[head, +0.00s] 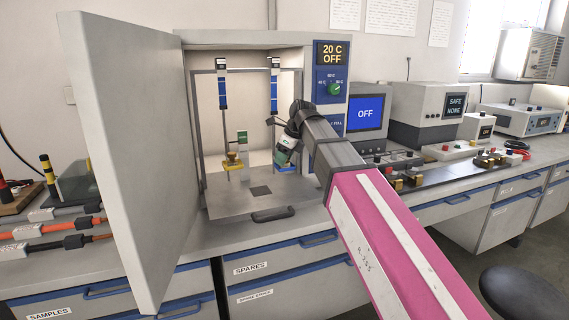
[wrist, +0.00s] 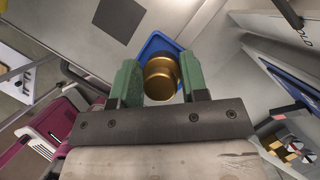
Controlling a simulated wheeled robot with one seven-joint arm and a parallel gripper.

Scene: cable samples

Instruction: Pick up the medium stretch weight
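A brass cylindrical weight (wrist: 161,78) stands between the two green fingers of my gripper (wrist: 160,82) in the wrist view, over a blue tray (wrist: 153,43). I see no clear gap between the fingers and the weight, but I cannot tell whether they press on it. In the head view my gripper (head: 285,153) reaches down into the open chamber, over the blue tray (head: 286,169) on the right. The weight is hidden there by the gripper. I cannot tell its size class from these frames.
The chamber door (head: 125,150) stands wide open at the left. Two samples with blue bands hang inside; a yellow tray (head: 232,167) is under the left one. Dark fixtures (head: 405,175) lie on the bench at the right.

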